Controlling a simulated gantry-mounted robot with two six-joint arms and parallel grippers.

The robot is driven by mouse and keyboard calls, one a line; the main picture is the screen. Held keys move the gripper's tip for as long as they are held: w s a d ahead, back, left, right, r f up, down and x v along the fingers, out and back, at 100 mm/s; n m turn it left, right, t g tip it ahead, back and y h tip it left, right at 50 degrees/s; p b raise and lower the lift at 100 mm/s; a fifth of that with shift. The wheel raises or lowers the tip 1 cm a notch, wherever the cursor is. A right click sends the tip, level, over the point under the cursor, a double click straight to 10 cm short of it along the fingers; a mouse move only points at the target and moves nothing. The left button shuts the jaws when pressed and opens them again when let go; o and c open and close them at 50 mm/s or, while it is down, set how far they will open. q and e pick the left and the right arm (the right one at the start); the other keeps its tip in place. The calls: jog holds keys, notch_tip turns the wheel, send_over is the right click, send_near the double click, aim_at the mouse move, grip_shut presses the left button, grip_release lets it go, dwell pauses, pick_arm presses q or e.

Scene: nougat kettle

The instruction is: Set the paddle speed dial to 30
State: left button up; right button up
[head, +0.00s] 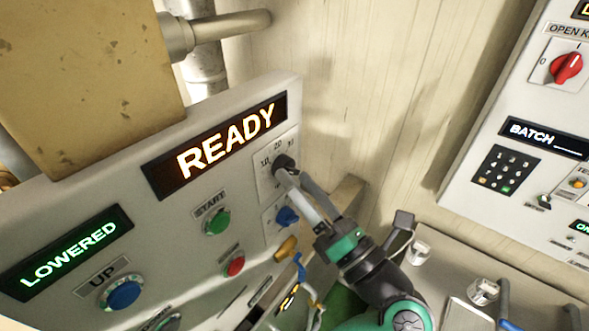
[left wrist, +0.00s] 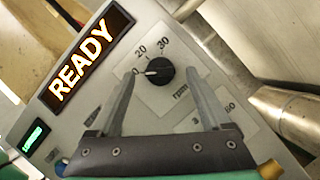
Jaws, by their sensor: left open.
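The paddle speed dial (head: 281,161) is a black round knob on a light plate at the right end of the sloping panel. In the left wrist view the dial (left wrist: 160,70) has a white pointer directed left, towards a partly hidden label ending in 0. The labels 20 and 30 and the word rpm are readable around it. My left gripper (head: 294,175) is at the dial. Its fingers are open, one on each side of the knob in the left wrist view (left wrist: 162,80); I cannot tell whether they touch it. My right gripper is not in view.
A READY display (head: 225,145) sits left of the dial. Below the dial is a blue knob (head: 287,216). A green START button (head: 217,222), a red button (head: 235,265) and a blue UP button (head: 123,294) are nearby. Another panel with a red switch (head: 567,67) stands at right.

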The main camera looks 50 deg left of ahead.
pick_arm(q)
jog(key=shift+x, duration=1.05)
grip_shut()
